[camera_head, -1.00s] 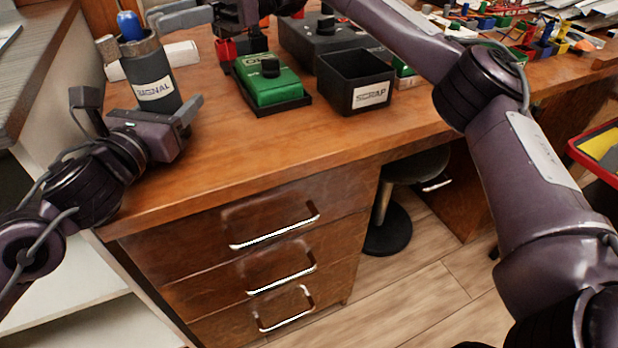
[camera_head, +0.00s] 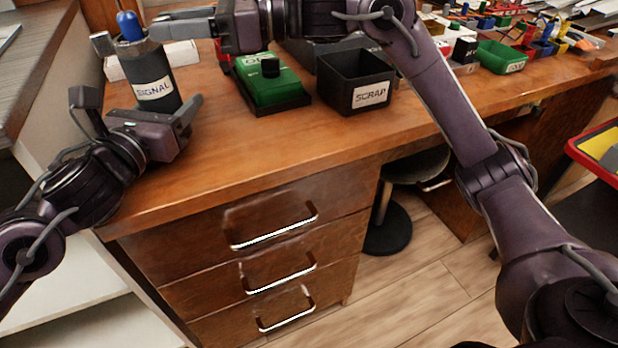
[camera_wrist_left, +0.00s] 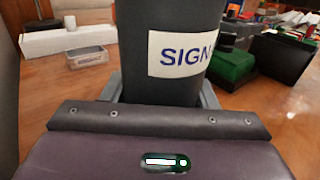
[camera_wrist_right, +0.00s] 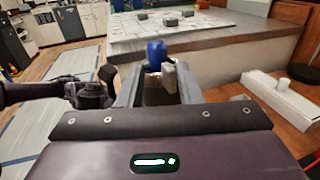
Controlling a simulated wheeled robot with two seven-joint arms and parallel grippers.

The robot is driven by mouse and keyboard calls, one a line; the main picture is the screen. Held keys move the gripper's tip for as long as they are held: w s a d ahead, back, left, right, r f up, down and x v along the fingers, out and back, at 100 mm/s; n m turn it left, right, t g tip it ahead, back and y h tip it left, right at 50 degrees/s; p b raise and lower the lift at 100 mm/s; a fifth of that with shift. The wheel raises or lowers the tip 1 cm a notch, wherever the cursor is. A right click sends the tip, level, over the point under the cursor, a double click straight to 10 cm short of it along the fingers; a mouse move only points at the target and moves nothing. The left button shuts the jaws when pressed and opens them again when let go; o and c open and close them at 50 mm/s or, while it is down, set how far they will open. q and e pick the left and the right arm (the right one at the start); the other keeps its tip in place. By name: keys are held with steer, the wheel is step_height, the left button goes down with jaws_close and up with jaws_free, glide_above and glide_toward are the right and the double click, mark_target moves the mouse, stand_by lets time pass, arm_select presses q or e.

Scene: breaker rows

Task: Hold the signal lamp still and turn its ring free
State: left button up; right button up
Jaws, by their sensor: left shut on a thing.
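The signal lamp (camera_head: 152,72) is a dark upright cylinder with a white SIGNAL label and a blue dome (camera_head: 130,26) on top. It stands at the left of the desk. Its grey ring (camera_head: 103,42) has lugs sticking out around the dome. My left gripper (camera_head: 143,104) is shut on the lamp's body, low down; the body fills the jaws in the left wrist view (camera_wrist_left: 170,50). My right gripper (camera_head: 160,24) reaches in from the right at ring height. In the right wrist view its fingers are apart, with the blue dome (camera_wrist_right: 155,54) and a lug (camera_wrist_right: 169,76) showing between them.
A green box (camera_head: 275,84) with a black knob and a black SCRAP bin (camera_head: 343,90) stand right of the lamp. A white box (camera_head: 180,53) lies behind it. Colored bins (camera_head: 500,58) fill the far right. The desk front is clear.

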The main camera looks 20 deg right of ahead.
steer(key=m+t, duration=0.1)
steer(key=s+m+t+h, duration=0.1)
steer(key=m+t, duration=0.1)
steer(key=t, duration=0.1)
steer(key=shift+s+a+h, duration=0.3)
steer(key=shift+h, duration=0.1)
steer(key=v, duration=1.2)
steer(key=s+f+m+h, duration=0.1)
steer(key=f+m, duration=0.2)
steer(key=m, duration=0.1)
steer(key=s+f+m+g, duration=0.1)
steer(key=f+m, duration=0.1)
steer(key=m, duration=0.2)
steer(key=s+f+m+h, duration=0.1)
steer(key=f+m, duration=0.2)
steer(key=m, duration=0.1)
steer(key=shift+s+a+f+g+h, duration=0.3)
steer(key=shift+s, duration=0.05)
steer(key=shift+s+d+f+m+g+h, duration=0.2)
steer(key=shift+s+f+m+g+h, duration=0.5)
steer(key=shift+f+m, duration=1.2)
steer(key=shift+s+d+f+m+t+h, duration=0.1)
steer(key=shift+s+d+f+m+h, duration=0.15)
steer(key=shift+s+f+m, duration=1.65)
steer(key=shift+s+d+f+m+g+h, duration=0.15)
steer(key=shift+f+m+g+h, duration=0.4)
steer(key=shift+m, duration=2.45)
steer(key=shift+f, duration=0.1)
